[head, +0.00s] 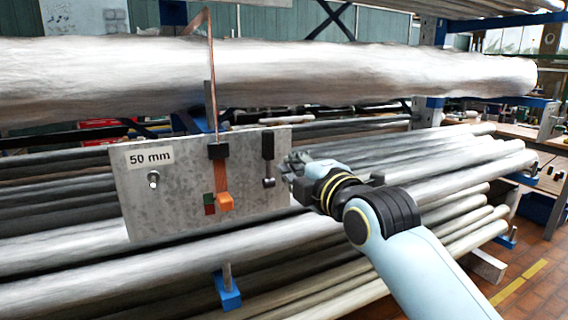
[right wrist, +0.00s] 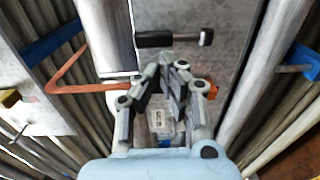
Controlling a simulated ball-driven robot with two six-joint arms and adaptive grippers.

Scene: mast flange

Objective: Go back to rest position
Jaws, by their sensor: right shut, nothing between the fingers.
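My right gripper (head: 288,172) is shut and empty, beside the right edge of a grey metal plate (head: 185,222). Its fingertips also show close together in the right wrist view (right wrist: 172,66). A black handle on a short metal rod (head: 268,160) is on the plate's right part, just left of the fingertips; it lies above them in the right wrist view (right wrist: 165,39). An orange lever (head: 223,186) with a black block hangs mid-plate, by a small red and green marker (head: 209,204). My left gripper is not in view.
The plate has a "50 mm" label (head: 150,157) and a bolt (head: 153,180). A copper-coloured strip (head: 211,70) runs up past a thick silver pole (head: 330,75). Several long metal poles (head: 450,165) lie stacked behind. Brick-coloured floor (head: 535,285) shows at the lower right.

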